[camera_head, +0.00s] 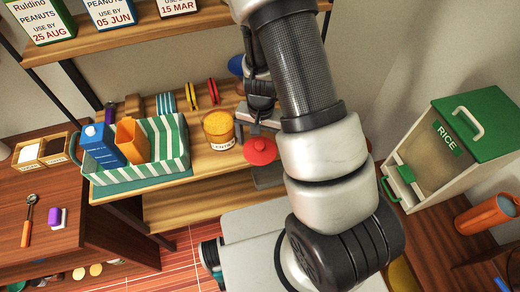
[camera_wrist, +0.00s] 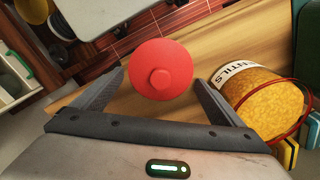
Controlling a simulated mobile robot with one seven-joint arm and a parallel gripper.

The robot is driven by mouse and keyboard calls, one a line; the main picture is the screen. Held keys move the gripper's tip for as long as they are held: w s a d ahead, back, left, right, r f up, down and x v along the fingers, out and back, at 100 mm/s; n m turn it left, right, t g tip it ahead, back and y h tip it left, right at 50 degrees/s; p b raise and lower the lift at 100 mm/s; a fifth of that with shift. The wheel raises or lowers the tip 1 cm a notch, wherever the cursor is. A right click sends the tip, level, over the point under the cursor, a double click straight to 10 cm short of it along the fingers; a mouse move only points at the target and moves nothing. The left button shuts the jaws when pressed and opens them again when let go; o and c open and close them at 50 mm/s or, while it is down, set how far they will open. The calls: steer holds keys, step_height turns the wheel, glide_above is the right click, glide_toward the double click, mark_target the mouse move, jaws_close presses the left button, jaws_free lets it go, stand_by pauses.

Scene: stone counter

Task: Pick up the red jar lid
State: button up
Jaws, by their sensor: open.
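The red jar lid (camera_wrist: 165,60) is a round disc with a small knob. In the wrist view it shows between and just beyond the fingertips of my gripper (camera_wrist: 158,82), which is open with a finger on each side. In the head view the lid (camera_head: 261,150) is by the front edge of the wooden shelf, right of the jar of lentils. My gripper (camera_head: 262,118) is partly hidden behind my arm there. I cannot tell whether the fingers touch the lid.
The lentils jar (camera_head: 218,128) stands close beside the lid; a thin red ring shows around it in the wrist view (camera_wrist: 262,95). A green-striped basket (camera_head: 140,165) holds cartons at left. A rice bin (camera_head: 450,150) stands at right. Peanut boxes line the upper shelf (camera_head: 130,38).

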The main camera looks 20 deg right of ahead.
steer(key=shift+f, duration=0.1)
steer(key=shift+c, duration=0.3)
steer(key=c, duration=0.8)
steer(key=shift+o, duration=0.2)
